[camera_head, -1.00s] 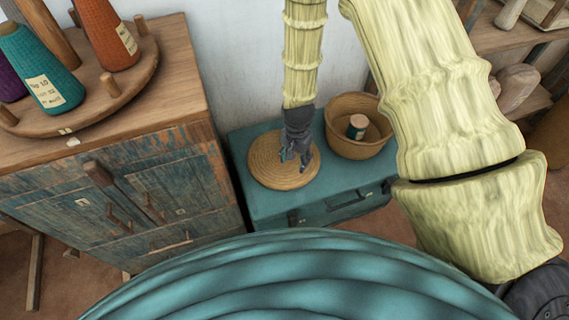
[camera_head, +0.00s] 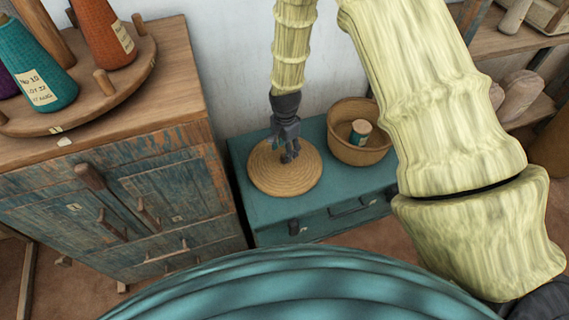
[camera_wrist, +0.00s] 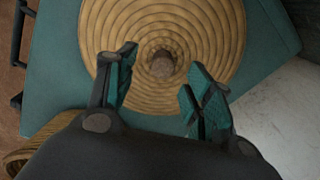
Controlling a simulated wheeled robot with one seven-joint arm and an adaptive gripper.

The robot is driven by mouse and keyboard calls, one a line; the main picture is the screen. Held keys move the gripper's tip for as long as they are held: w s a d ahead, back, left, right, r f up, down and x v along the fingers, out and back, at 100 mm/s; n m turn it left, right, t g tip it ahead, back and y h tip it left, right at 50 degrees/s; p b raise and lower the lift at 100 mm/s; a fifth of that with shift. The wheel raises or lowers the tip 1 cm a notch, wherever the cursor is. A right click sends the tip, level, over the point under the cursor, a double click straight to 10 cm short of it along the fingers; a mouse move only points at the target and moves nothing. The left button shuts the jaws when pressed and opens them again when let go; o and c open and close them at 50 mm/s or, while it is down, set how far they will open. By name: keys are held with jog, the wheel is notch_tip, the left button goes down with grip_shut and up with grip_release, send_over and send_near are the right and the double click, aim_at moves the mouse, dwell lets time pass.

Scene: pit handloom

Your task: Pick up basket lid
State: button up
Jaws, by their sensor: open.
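The basket lid (camera_head: 270,176) is a round, coiled straw disc lying flat on a teal chest (camera_head: 262,215). In the wrist view the lid (camera_wrist: 215,30) fills the upper middle, with a small brown round knob (camera_wrist: 162,66) at its centre. My gripper (camera_head: 289,157) is above the lid, pointing down, and hides part of it in the head view. In the wrist view my gripper (camera_wrist: 157,92) has its fingers spread apart, one to each lower side of the knob. Nothing is between them; I cannot tell the exact height above the lid.
An open basket (camera_head: 357,153) with a teal spool (camera_head: 360,132) inside stands on the chest, right of the lid. A wooden cabinet (camera_head: 170,185) with yarn cones (camera_head: 103,32) on a round stand is at the left. A white wall is close behind.

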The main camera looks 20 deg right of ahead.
aim_at(284, 154)
jog(key=shift+w+f, duration=0.15)
jog(key=shift+f, duration=1.15)
jog(key=shift+w+f, duration=0.15)
jog(key=shift+f, duration=1.1)
grip_shut()
jog(key=shift+r, duration=0.1)
